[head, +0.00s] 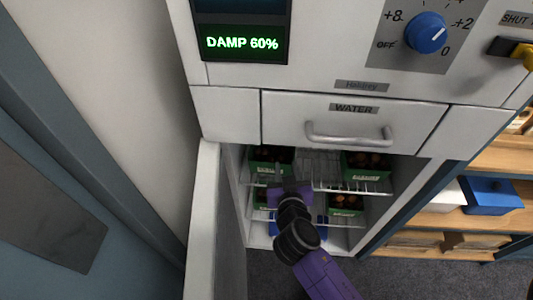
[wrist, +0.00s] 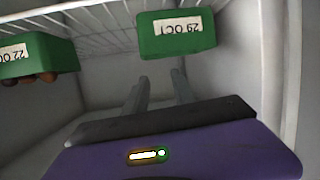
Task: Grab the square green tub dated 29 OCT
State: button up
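The square green tub dated 29 OCT (wrist: 177,34) is in the wrist view, its white label upside down there. It sits on a wire shelf, just beyond my fingertips. My gripper (wrist: 160,80) has its two fingers apart, with nothing between them. In the head view my gripper (head: 279,180) reaches into the open cabinet, in front of the upper left green tub (head: 257,167). That tub's label is too small to read, but its place fits the 29 OCT tub. My gripper and arm hide part of the shelves there.
Another green tub, its label starting 22 O (wrist: 37,57), holds chestnuts beside it. More green tubs stand on the shelves, such as the upper right (head: 366,166) and lower right (head: 345,204) ones. The open cabinet door (head: 207,225) is left of my arm; a WATER drawer (head: 350,122) is above.

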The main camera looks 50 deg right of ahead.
jog(key=d+f, duration=0.1)
jog(key=d+f+m+p, duration=0.1)
jog(key=d, duration=0.1)
jog(key=w+d+m+g, duration=0.1)
jog(key=d, duration=0.1)
jog(key=shift+d+f+h, duration=0.1)
jog(key=shift+f+h, duration=0.3)
jog(key=shift+p+x, duration=0.75)
jog(key=shift+x, duration=2.65)
jog(key=shift+s+f, duration=0.1)
jog(key=shift+c, duration=0.2)
grip_shut()
